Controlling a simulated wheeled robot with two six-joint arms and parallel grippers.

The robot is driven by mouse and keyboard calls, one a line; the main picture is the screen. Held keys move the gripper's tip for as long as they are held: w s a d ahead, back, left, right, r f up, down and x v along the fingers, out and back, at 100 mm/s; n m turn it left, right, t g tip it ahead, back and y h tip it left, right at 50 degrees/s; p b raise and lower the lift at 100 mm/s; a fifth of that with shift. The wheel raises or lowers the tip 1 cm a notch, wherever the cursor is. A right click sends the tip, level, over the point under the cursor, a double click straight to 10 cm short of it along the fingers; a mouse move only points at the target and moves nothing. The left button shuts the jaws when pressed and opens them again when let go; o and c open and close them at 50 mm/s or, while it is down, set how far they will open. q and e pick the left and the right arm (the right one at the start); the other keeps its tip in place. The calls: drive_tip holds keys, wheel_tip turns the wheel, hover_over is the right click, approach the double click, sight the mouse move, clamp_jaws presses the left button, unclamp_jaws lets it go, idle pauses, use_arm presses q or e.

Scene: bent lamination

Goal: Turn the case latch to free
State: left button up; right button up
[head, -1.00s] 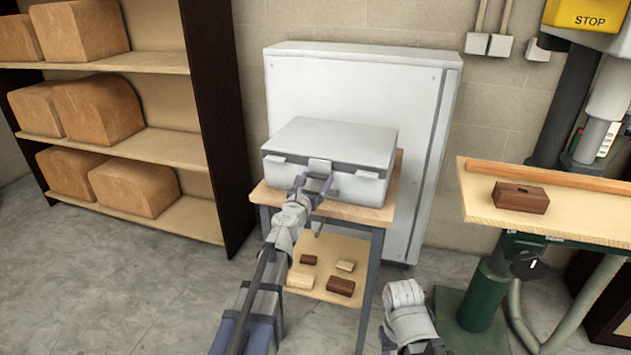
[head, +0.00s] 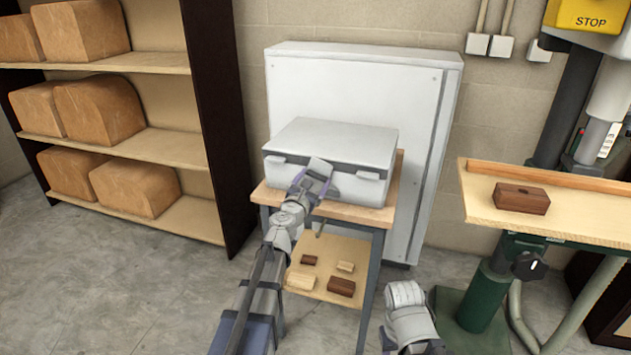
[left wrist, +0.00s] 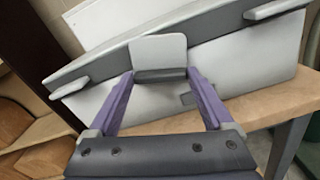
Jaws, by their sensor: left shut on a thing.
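A light grey case (head: 340,140) with a dark seam below its lid sits closed on a small wooden-topped stand. Its middle latch (head: 320,166) is a pale plate at the front that now leans outward and tilts. In the left wrist view the latch (left wrist: 158,50) stands up between my fingertips, with a dark bar at its lower edge. My left gripper (head: 317,181) is shut on the latch; its purple fingers (left wrist: 160,84) also show in the left wrist view, one at each side.
Two side tabs, left (head: 275,159) and right (head: 368,175), flank the latch. The stand (head: 375,216) has small wood blocks on its lower shelf. A white cabinet (head: 410,100) stands behind, shelves at left, a workbench (head: 580,215) at right.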

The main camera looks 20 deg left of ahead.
use_arm(q)
drive_tip(key=m, duration=0.3)
drive_tip(key=shift+a+r+m, duration=0.2)
drive_tip(key=shift+a+m, duration=0.15)
drive_tip(key=shift+m, duration=0.05)
drive_tip(key=m, duration=0.2)
drive_tip(key=m+p, duration=0.1)
drive_tip(key=shift+a+r+m, duration=0.25)
drive_tip(key=shift+m, duration=0.05)
drive_tip(key=m, duration=0.3)
drive_tip(key=shift+a+r+m, duration=0.2)
drive_tip(key=shift+r+m, duration=0.1)
drive_tip(key=shift+r, duration=0.05)
drive_tip(key=shift+r+m+p, duration=0.2)
drive_tip(key=shift+m+p, duration=0.1)
drive_tip(key=shift+m, duration=0.6)
drive_tip(key=shift+r+m+p, duration=0.15)
drive_tip(key=shift+m+p, duration=0.15)
drive_tip(key=shift+m, duration=0.6)
drive_tip(key=o, duration=1.1)
drive_tip(key=shift+o, duration=0.2)
